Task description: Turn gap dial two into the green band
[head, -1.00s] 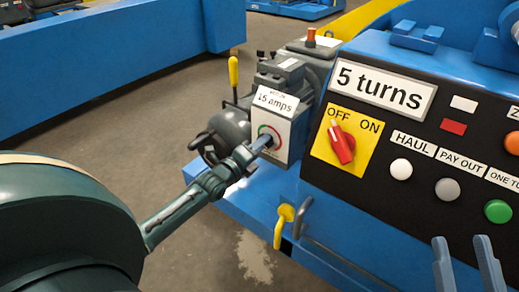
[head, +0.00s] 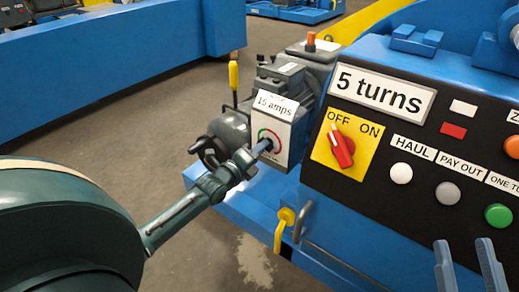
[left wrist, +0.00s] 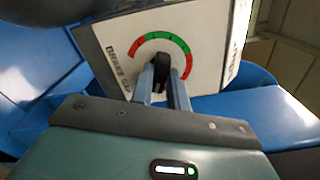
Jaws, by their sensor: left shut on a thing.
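A dial on the pale front face of a grey box (head: 284,150) has a curved red and green band. In the left wrist view the dial's band (left wrist: 173,39) runs green across the top with red at both ends. Its black knob (left wrist: 161,68) sits between my left gripper's fingers (left wrist: 160,82), which are shut on it. In the head view my left gripper (head: 258,150) reaches the dial from the lower left. The knob's pointing direction is hard to tell, and the small lettering beside it is unclear. My right gripper (head: 468,264) is open and empty at the bottom right.
A "15 amps" sign (head: 276,105) tops the box. To its right, a black panel holds a red OFF/ON switch (head: 341,148), a "5 turns" display (head: 382,91) and several buttons. A yellow handle (head: 283,228) is below. Open floor lies at left.

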